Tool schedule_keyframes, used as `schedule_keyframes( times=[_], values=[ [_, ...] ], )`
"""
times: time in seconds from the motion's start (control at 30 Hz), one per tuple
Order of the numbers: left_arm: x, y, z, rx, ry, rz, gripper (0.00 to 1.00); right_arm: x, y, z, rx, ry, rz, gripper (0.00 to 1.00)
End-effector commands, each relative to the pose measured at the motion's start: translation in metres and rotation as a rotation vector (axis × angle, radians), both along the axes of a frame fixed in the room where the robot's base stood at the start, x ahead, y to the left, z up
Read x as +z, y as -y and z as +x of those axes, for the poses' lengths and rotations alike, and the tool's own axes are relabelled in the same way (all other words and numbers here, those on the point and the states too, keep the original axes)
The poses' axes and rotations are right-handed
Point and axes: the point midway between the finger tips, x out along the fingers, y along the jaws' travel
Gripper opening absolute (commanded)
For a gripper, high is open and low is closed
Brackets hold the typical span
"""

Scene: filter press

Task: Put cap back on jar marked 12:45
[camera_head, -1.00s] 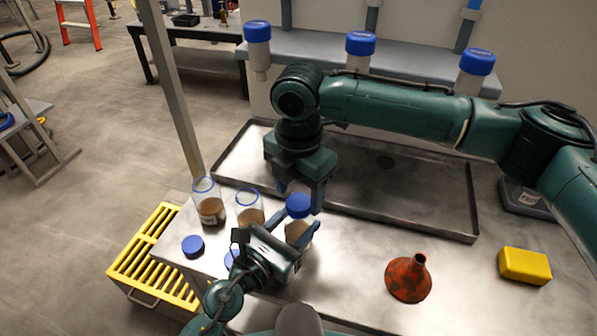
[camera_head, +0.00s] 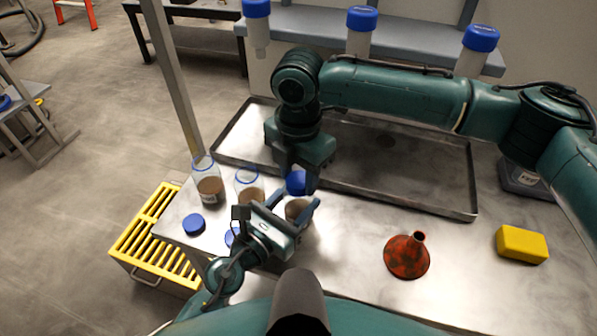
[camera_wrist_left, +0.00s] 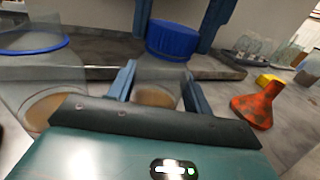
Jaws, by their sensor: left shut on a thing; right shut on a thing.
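My left gripper (camera_head: 290,205) is shut on a glass jar with brown contents (camera_head: 297,210) at the bench's front part. The jar also shows between the left fingers in the left wrist view (camera_wrist_left: 155,96). My right gripper (camera_head: 300,180) is shut on a blue cap (camera_head: 296,184), which is right over the jar's mouth. In the left wrist view the cap (camera_wrist_left: 172,40) looks level between the right fingers, above the jar. I cannot tell whether cap and jar touch. No time marking on the held jar is readable.
Two open jars stand to the left, one far (camera_head: 208,187) and one nearer (camera_head: 249,188). A loose blue cap (camera_head: 193,224) lies before them; another is partly hidden by my left gripper. A red funnel (camera_head: 407,257) and yellow sponge (camera_head: 522,244) lie right. A metal tray (camera_head: 455,228) lies behind.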

Motion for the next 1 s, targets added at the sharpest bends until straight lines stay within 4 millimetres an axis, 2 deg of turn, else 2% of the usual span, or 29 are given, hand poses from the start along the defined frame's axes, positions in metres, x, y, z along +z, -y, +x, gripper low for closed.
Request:
schedule_keyframes(
  times=[0.23,0.27,0.53,0.83,1.0],
  values=[
    [0.0,0.0,0.0,0.0,-0.001,0.001,0.0,0.0,0.0,0.0,-0.001,0.0,0.0,0.14],
    [0.0,0.0,0.0,0.0,-0.001,0.001,0.0,0.0,0.0,0.0,-0.001,0.0,0.0,0.44],
    [0.0,0.0,0.0,0.0,-0.001,0.001,0.0,0.0,0.0,0.0,-0.001,0.0,0.0,0.66],
    [0.0,0.0,0.0,0.0,-0.001,0.001,0.0,0.003,0.0,0.0,-0.001,0.001,0.001,0.67],
    [0.0,0.0,0.0,0.0,-0.001,0.001,0.0,0.026,-0.001,0.0,0.0,0.002,0.002,0.67]
  ],
)
